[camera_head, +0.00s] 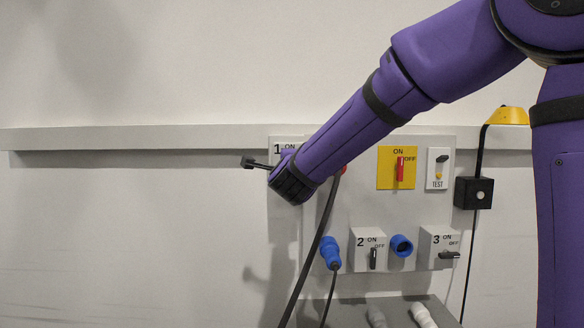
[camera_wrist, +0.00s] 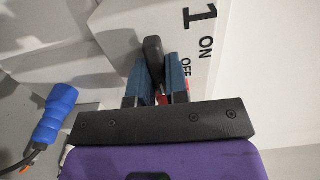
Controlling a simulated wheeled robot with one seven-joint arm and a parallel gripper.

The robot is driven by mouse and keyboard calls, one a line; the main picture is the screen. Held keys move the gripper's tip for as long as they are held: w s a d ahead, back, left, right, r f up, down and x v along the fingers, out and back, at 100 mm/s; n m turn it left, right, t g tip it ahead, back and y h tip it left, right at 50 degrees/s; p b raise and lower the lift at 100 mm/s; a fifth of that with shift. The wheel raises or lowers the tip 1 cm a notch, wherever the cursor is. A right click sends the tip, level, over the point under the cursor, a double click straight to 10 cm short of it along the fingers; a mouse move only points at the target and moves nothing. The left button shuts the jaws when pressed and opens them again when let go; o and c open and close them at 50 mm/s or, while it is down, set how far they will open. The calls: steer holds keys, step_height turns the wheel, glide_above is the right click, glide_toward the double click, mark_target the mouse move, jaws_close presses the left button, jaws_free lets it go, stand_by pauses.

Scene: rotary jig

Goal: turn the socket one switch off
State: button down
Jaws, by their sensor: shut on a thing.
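The socket one box (camera_head: 275,143), a white panel marked 1 and ON, is at the upper left of the board in the head view, largely hidden behind my arm. My gripper (camera_wrist: 158,88) is at its face. In the wrist view the box (camera_wrist: 225,20) shows its 1, ON and OFF marks sideways. Its dark switch handle (camera_wrist: 153,48) stands between my two blue-grey fingers, and they are shut on it. A bit of red shows behind the fingers. The handle's exact angle against the ON and OFF marks is hard to tell.
Socket two (camera_head: 360,239) and socket three (camera_head: 433,240) sit lower on the board. A yellow plate with a red switch (camera_head: 400,168) and a TEST switch (camera_head: 438,158) are right of my arm. A blue plug (camera_head: 330,252) and a dark cable (camera_head: 313,250) hang below.

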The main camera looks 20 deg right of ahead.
steer(key=c, duration=1.1)
jaws_free()
steer(key=v, duration=1.1)
steer(key=shift+w, duration=0.1)
steer(key=s+d+f+n+g+y, duration=0.2)
steer(key=s+d+f+n+g, duration=0.1)
steer(key=s+n, duration=0.4)
steer(key=s+d+f+n+g+y, duration=0.1)
steer(key=s+d+f+n+g, duration=0.2)
steer(key=s, duration=0.8)
steer(key=s+d+f+n+g+y, duration=0.2)
steer(key=s+d+f+n+g, duration=0.1)
steer(key=s+n, duration=0.6)
steer(key=shift+s+d+f+n+g+y, duration=0.15)
steer(key=shift+f+n+g, duration=0.15)
steer(key=shift+n+g, duration=0.4)
steer(key=shift+s+d+f+n+g+y, duration=0.15)
steer(key=shift+f+n+g, duration=0.15)
steer(key=shift+n+g, duration=0.4)
